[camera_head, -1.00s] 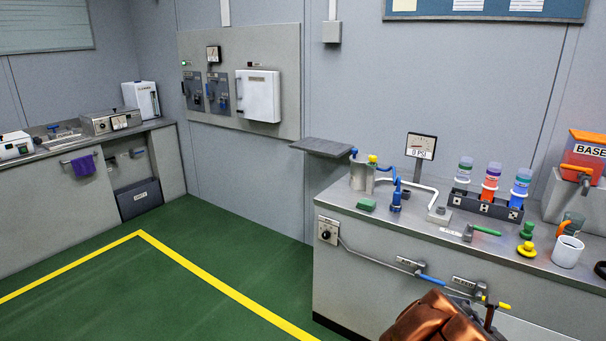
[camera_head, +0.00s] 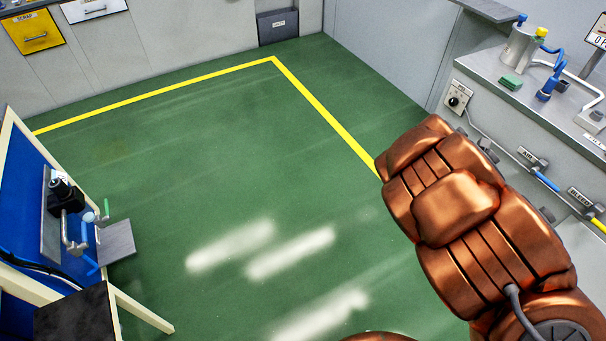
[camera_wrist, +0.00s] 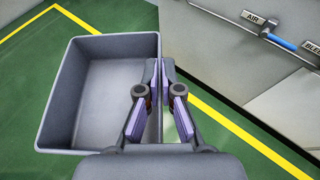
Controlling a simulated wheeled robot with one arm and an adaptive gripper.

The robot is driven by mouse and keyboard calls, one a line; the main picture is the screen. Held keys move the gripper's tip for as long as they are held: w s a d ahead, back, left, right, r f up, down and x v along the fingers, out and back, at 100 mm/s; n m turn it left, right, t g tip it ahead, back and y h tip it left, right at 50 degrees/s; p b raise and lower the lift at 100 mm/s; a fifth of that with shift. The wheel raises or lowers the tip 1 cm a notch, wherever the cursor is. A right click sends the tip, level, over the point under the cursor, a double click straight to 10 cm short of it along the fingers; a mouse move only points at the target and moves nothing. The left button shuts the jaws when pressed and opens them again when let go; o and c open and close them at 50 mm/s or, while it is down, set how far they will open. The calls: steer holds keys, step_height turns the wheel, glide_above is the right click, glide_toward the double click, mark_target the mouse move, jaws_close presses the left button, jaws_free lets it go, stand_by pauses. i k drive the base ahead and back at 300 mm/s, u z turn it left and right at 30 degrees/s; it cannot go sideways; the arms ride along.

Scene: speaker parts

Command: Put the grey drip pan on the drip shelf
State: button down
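The grey drip pan (camera_wrist: 105,95) is an empty, open rectangular tray in the wrist view. My gripper (camera_wrist: 160,75) is shut on its right wall, with one finger inside the pan and one outside. The pan is held above the green floor; the gripper and pan do not show in the head view. A small grey shelf plate (camera_head: 115,241) sticks out below a valve on the blue panel at lower left. Another grey shelf (camera_head: 487,9) is on the wall at upper right. I cannot tell which is the drip shelf.
The green floor (camera_head: 180,170) with yellow lines is clear in the middle. A grey workbench (camera_head: 515,110) with pipes stands right, near my arm. A blue panel (camera_head: 28,185) on a pale frame stands left. A dark grey bin (camera_head: 278,25) sits under the far cabinets.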

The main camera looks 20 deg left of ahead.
mark_target(120, 240)
steer(key=u, duration=1.45)
steer(key=i, duration=3.25)
steer(key=u, duration=3.4)
